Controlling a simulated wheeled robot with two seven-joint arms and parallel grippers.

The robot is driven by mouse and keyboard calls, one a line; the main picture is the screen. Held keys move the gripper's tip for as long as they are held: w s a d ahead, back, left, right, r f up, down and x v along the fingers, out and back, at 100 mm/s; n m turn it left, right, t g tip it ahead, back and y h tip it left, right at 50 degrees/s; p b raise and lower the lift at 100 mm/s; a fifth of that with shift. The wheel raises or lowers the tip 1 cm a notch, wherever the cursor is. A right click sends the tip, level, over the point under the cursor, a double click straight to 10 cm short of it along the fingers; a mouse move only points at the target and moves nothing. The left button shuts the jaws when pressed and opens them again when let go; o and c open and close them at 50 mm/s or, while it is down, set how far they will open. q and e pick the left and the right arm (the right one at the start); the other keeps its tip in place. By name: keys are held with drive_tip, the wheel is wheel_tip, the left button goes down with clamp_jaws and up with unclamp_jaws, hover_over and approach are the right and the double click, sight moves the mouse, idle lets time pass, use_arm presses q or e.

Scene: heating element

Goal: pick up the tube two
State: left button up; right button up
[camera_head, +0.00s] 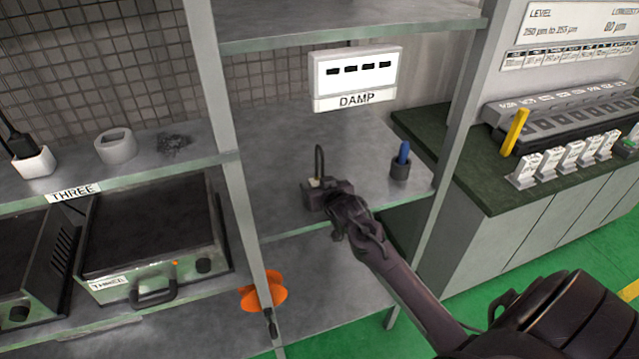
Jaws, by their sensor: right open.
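My right gripper (338,207) reaches in from the lower right over the front of the middle shelf (280,160). It is open, and its fingers are small and dark here. A small dark object with a pale top and a black upright loop (319,165) is at its tips; I cannot tell whether they touch. A blue stick-like piece (403,152) stands in a dark cup (400,168) to the right of the gripper. No label reading tube two is legible, so I cannot tell which thing it is. My left gripper is not in view.
A DAMP sign (356,77) hangs above the shelf. A grey post (245,190) stands left of the gripper and another post (457,130) right. Small white labelled blocks (565,158) and a yellow stick (515,132) are on the right counter. An orange object (264,291) is below.

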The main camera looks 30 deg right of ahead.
drive_tip(key=c, duration=1.2)
drive_tip(key=shift+o, duration=0.2)
drive_tip(key=shift+r, duration=0.1)
